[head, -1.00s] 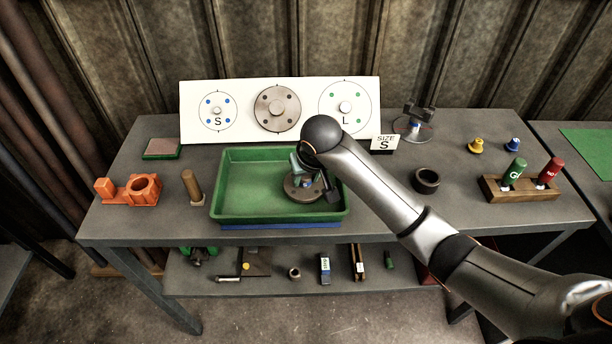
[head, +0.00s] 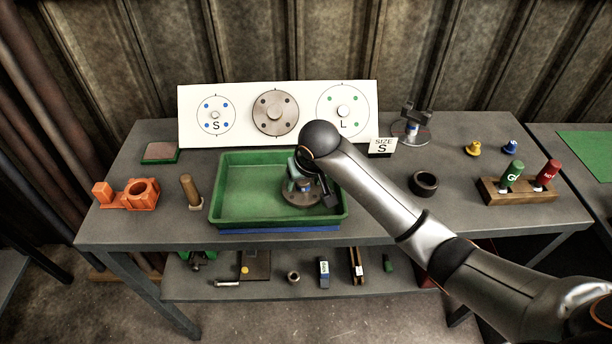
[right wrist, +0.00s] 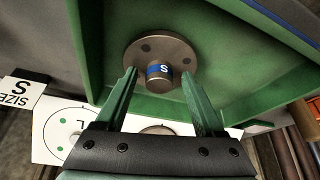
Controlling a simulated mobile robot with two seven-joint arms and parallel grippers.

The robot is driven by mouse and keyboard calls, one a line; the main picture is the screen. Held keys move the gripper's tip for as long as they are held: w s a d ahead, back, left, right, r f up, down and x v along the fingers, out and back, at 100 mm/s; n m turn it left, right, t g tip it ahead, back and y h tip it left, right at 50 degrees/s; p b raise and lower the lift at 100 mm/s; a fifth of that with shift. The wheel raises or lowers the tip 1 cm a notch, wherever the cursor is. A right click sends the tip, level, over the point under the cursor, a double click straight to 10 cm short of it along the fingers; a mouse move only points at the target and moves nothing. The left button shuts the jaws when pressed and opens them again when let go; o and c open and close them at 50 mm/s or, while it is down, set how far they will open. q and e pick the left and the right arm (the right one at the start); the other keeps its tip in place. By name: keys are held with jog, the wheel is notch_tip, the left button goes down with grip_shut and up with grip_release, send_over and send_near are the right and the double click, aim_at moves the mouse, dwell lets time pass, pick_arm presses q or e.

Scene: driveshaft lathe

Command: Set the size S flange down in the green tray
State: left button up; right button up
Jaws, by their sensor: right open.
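The size S flange (head: 294,198) is a round brown-grey metal disc lying in the right part of the green tray (head: 235,215). In the right wrist view the flange (right wrist: 139,50) lies flat on the tray floor, and its central stub carries a blue band marked S. My right gripper (head: 305,184) reaches down into the tray over the flange. In the right wrist view its two green fingers (right wrist: 158,78) stand apart on either side of the stub, with visible gaps. Part of the flange is hidden by the gripper in the head view. My left gripper is not in view.
A white board (head: 242,90) with a mounted flange (head: 275,113) stands behind the tray. A SIZE S sign (head: 382,147), a dark ring (head: 423,183) and a gauge block (head: 520,190) are to the right. A wooden-handled tool (head: 190,190) and orange fixture (head: 138,194) are to the left.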

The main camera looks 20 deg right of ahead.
jog(key=v, duration=1.2)
